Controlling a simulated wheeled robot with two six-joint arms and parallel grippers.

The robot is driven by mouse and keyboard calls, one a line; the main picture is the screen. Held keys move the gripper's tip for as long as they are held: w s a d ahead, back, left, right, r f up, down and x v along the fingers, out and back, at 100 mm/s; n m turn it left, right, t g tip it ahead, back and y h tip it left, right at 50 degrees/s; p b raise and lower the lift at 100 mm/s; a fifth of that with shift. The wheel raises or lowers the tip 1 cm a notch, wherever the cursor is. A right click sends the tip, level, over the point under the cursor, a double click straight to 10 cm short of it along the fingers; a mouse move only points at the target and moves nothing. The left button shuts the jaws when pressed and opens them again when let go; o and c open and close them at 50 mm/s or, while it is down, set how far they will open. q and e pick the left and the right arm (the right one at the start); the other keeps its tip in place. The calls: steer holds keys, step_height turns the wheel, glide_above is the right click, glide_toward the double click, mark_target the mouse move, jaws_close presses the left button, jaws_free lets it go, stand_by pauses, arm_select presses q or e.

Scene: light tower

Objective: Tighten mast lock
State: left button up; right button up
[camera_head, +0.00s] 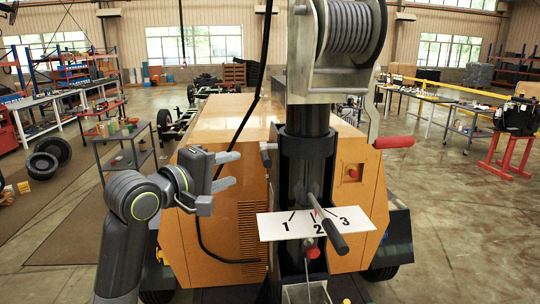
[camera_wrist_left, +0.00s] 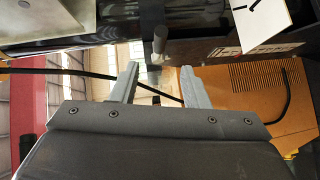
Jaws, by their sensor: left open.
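The mast (camera_head: 307,122) of the light tower stands upright in the middle of the head view. A small grey T-shaped handle (camera_head: 267,152), which looks like the mast lock, sticks out on the mast's left side. It also shows in the left wrist view as a grey peg (camera_wrist_left: 160,42), just beyond the fingertips and roughly centred between them. My left gripper (camera_head: 236,168) is open and empty, to the left of the handle and apart from it. Its two fingers also show in the left wrist view (camera_wrist_left: 160,69). My right gripper is not in view.
A white plate marked 1, 2, 3 (camera_head: 272,228) with a dark-gripped lever (camera_head: 334,236) sits low on the mast. A winch drum (camera_head: 352,28) with a red crank handle (camera_head: 394,142) is higher up. A black cable (camera_head: 250,110) hangs near my left gripper. The orange housing (camera_head: 220,125) stands behind.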

mark_target(266, 155)
arm_select(q)
steer(key=p+x, duration=0.4)
steer(key=x, duration=0.9)
steer(key=shift+p+x, duration=0.5)
steer(key=shift+x, duration=0.45)
steer(key=shift+s, duration=0.1)
jaws_close()
